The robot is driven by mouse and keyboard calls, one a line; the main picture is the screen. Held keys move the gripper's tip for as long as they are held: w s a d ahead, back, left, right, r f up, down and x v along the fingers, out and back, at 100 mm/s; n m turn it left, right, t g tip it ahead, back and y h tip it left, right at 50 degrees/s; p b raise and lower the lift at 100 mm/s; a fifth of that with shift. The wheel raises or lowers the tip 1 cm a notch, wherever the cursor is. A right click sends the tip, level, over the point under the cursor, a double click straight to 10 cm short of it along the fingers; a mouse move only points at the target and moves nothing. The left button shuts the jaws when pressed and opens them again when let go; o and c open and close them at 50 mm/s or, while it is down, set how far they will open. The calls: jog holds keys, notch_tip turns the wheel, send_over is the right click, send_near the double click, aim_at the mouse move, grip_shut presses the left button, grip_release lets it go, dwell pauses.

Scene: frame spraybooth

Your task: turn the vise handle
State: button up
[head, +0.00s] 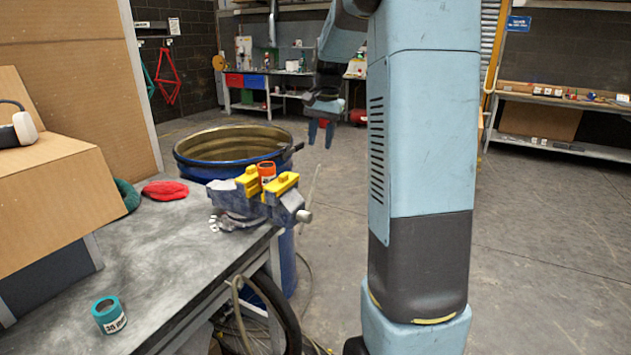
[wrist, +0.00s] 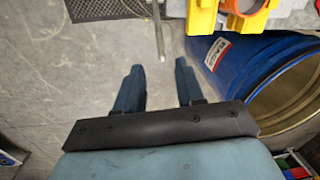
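The vise (head: 236,202) is bolted near the bench's far right corner, with yellow jaw pads and an orange cylindrical part (head: 267,172) between them. In the wrist view the yellow jaw pads (wrist: 200,16) show at the top right, with part of the orange piece (wrist: 243,6). A thin grey rod (wrist: 158,28), which looks like the vise handle, enters from the top edge left of the pads. My gripper (head: 321,143) hangs beyond the vise, fingers down. In the wrist view my gripper (wrist: 160,65) is open and empty, the rod's end appearing just ahead between the fingertips.
A blue drum (head: 232,150) stands behind the vise and shows in the wrist view (wrist: 262,70). Floor right of the bench is mostly clear.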

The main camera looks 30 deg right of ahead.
aim_at(315, 179)
jog(key=f, duration=0.8)
jog(key=w+a+f, duration=0.1)
jog(key=f, duration=0.4)
jog(key=shift+a+f, duration=0.1)
grip_shut()
